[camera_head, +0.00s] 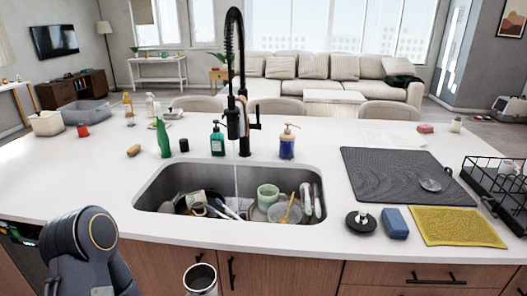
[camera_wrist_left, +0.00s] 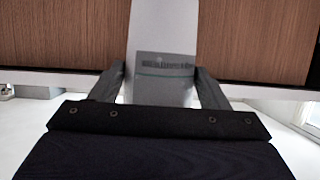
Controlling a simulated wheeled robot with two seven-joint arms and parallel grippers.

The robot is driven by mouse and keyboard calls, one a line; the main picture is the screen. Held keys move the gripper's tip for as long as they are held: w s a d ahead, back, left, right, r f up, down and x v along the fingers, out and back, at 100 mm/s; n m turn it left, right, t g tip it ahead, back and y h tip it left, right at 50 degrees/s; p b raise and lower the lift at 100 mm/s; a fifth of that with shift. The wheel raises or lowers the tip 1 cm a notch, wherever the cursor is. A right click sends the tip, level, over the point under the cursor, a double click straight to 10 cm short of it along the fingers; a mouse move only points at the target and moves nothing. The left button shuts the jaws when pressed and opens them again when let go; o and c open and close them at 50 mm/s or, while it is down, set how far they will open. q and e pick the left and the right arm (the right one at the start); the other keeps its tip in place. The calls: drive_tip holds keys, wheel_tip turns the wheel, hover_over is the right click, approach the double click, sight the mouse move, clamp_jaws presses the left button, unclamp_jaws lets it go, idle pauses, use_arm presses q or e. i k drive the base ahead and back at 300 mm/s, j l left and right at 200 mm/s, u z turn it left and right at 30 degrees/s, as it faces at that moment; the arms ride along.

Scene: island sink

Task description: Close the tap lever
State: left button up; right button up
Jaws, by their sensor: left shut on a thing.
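The black tap (camera_head: 240,85) stands behind the sink with a tall spring neck. A thin stream of water falls from its spout. The small black tap lever (camera_head: 256,122) sticks out to the right of the tap body. My left gripper (camera_wrist_left: 158,75) shows in the left wrist view, its two grey fingers on either side of a pale grey object (camera_wrist_left: 163,28) with a printed label and a green line. It is in front of wooden cabinet fronts, away from the tap. My right gripper is in neither view.
The sink (camera_head: 160,180) holds a green mug (camera_head: 268,196) and several dishes. A teal soap bottle (camera_head: 217,139) and an amber-topped blue bottle (camera_head: 287,142) flank the tap. A grey open-topped cylinder (camera_head: 200,279) shows before the cabinets.

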sight(259, 126)
drive_tip(key=u, duration=0.25)
drive_tip(key=i+u, duration=0.15)
drive_tip(key=u, duration=0.2)
drive_tip(key=i+u, duration=0.2)
drive_tip(key=u, duration=0.15)
drive_tip(key=i+u, duration=0.15)
drive_tip(key=u, duration=0.2)
drive_tip(key=l, duration=0.05)
